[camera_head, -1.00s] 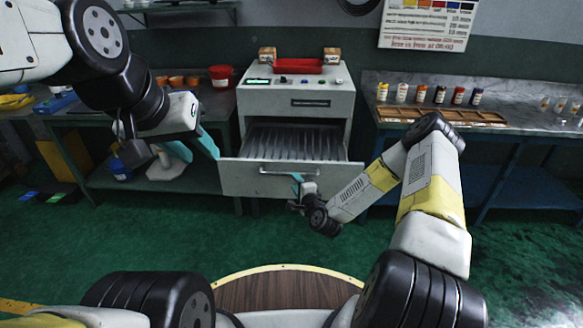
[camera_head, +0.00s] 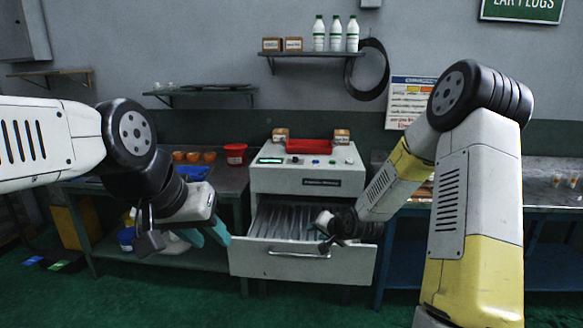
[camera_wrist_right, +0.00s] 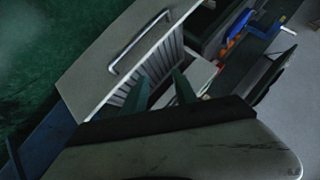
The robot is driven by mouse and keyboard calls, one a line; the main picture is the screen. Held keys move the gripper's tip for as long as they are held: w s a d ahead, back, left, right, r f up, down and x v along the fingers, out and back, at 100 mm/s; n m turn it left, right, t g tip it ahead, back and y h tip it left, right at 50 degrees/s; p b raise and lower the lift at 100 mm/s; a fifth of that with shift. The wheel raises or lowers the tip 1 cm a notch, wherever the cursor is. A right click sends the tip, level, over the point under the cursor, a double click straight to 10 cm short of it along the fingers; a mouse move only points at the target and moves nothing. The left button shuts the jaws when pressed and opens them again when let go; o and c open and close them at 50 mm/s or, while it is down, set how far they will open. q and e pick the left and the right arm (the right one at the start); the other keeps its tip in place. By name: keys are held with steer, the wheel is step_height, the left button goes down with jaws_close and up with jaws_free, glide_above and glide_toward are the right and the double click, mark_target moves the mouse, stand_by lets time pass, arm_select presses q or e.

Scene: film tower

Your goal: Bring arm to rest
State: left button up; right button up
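My right arm reaches in from the right in the head view. Its gripper (camera_head: 326,244) is over the right part of the open drawer (camera_head: 290,262) of the grey cabinet (camera_head: 306,182). In the right wrist view the two green fingers (camera_wrist_right: 160,92) stand apart with nothing between them, and the drawer handle (camera_wrist_right: 138,42) shows clear beyond them. My left gripper (camera_head: 216,232) is left of the drawer, with its teal fingers pointing down to the right. The gap between its fingers shows, and I see nothing held in it.
A red tray (camera_head: 310,146) and small boxes sit on the cabinet. A left bench carries a red tub (camera_head: 235,153) and orange bowls. A right bench (camera_head: 545,190) stands beside the cabinet. A wall shelf (camera_head: 312,54) holds white bottles. Green floor is free in front.

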steer(key=s+d+r+n+g+h, duration=0.1)
steer(key=s+d+r+n, duration=0.15)
steer(key=s+r, duration=0.55)
steer(key=s+d+r+n+g+h, duration=0.1)
steer(key=s+d+r+h, duration=0.15)
steer(key=s+r, duration=0.55)
steer(key=s+r+n, duration=0.1)
steer(key=s+r, duration=0.1)
steer(key=s, duration=0.6)
steer(key=s+r+n+g+y, duration=0.1)
steer(key=s+r, duration=0.2)
steer(key=s, duration=0.6)
steer(key=shift+d+r+g, duration=0.3)
steer(key=shift+d, duration=0.05)
steer(key=shift+w+a+y, duration=0.1)
steer(key=shift+w+y, duration=0.05)
steer(key=shift+y, duration=0.2)
